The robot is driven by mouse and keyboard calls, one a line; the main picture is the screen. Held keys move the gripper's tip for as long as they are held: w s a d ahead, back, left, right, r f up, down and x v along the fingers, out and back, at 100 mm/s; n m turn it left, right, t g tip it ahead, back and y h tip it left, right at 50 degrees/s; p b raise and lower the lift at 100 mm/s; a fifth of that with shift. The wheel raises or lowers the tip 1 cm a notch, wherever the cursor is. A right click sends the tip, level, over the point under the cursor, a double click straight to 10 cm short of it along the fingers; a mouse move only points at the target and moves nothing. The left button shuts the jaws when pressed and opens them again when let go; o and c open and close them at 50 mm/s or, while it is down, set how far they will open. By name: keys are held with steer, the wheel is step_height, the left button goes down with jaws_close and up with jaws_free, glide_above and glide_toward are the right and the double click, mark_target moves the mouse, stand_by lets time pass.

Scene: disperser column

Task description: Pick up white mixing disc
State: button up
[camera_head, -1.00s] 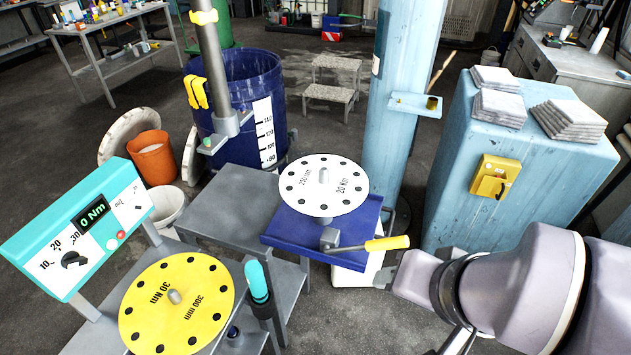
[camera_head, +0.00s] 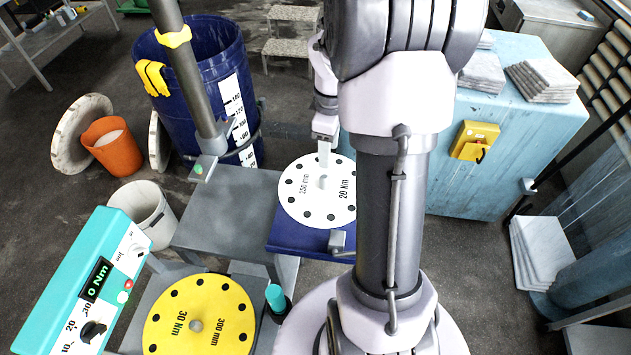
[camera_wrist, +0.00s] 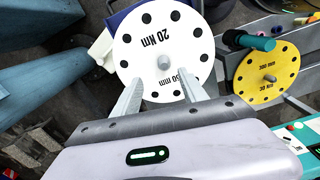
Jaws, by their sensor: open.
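The white mixing disc (camera_head: 305,203), marked 20 Nm, has a ring of dark holes and a grey centre stub. It lies on a blue stand (camera_head: 300,238), its right edge hidden behind my arm. In the wrist view the disc (camera_wrist: 140,50) is just ahead of my gripper (camera_wrist: 160,92). The two fingers are spread apart and empty, with the stub (camera_wrist: 163,62) beyond and between their tips. In the head view my gripper (camera_head: 324,155) is over the far part of the disc; whether it touches is unclear.
A yellow disc (camera_head: 198,305) lies at the front left, beside a turquoise control box (camera_head: 85,285). A blue barrel (camera_head: 205,75) and a grey vertical pole (camera_head: 185,75) stand at the back left. A light-blue cabinet (camera_head: 500,150) with stacked slabs is at the right.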

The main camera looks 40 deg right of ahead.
mark_target(325, 176)
steer(key=f+b, duration=0.1)
steer(key=f, duration=0.2)
steer(key=f+b, duration=0.1)
steer(key=f, duration=0.3)
steer(key=a+f+b, duration=0.1)
steer(key=f, duration=0.3)
steer(key=shift+f, duration=0.1)
steer(key=shift+c, duration=0.4)
jaws_close()
stand_by(0.5)
